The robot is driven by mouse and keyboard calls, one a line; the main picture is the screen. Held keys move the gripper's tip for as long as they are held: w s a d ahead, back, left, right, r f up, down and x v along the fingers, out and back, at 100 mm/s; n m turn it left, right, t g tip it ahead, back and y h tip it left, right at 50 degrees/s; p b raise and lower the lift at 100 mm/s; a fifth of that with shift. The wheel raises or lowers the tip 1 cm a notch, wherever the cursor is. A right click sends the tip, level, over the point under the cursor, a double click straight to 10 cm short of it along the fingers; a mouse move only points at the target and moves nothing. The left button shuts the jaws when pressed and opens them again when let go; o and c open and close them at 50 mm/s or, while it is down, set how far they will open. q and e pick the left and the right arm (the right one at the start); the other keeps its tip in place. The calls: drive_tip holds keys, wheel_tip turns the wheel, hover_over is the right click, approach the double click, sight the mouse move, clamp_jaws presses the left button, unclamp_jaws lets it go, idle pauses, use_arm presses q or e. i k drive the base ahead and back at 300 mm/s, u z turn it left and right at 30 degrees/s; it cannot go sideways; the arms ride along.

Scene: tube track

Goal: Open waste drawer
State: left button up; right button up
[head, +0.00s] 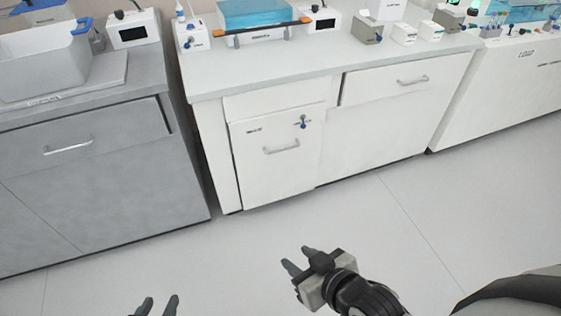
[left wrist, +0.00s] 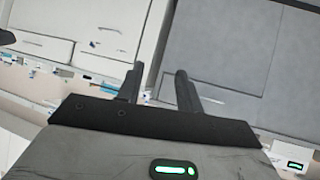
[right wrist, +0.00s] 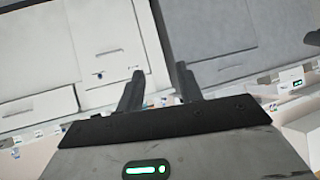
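A white drawer front (head: 270,173) with a bar handle (head: 281,146), a small dark label and a blue key (head: 303,122) in its lock is in the left part of the white bench; it looks shut or nearly so. I cannot read its label. The front also shows upside down in the right wrist view (right wrist: 105,30). My left gripper (head: 158,303) is at the bottom edge of the head view, fingers apart and empty. My right gripper (head: 299,259) is over the floor, below and away from the drawer, fingers apart and empty.
A grey cabinet (head: 100,185) with its own handle stands to the left. Another white drawer (head: 400,84) is to the right of the keyed one. Lab devices and a blue-topped tray (head: 255,14) stand on the bench. The floor (head: 330,215) before the bench is clear.

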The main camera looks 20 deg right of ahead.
sight(276, 159)
drive_tip(key=k, duration=0.6)
drive_tip(key=z, duration=0.55)
drive_tip(key=i, duration=1.8)
drive_tip(key=u, duration=0.5)
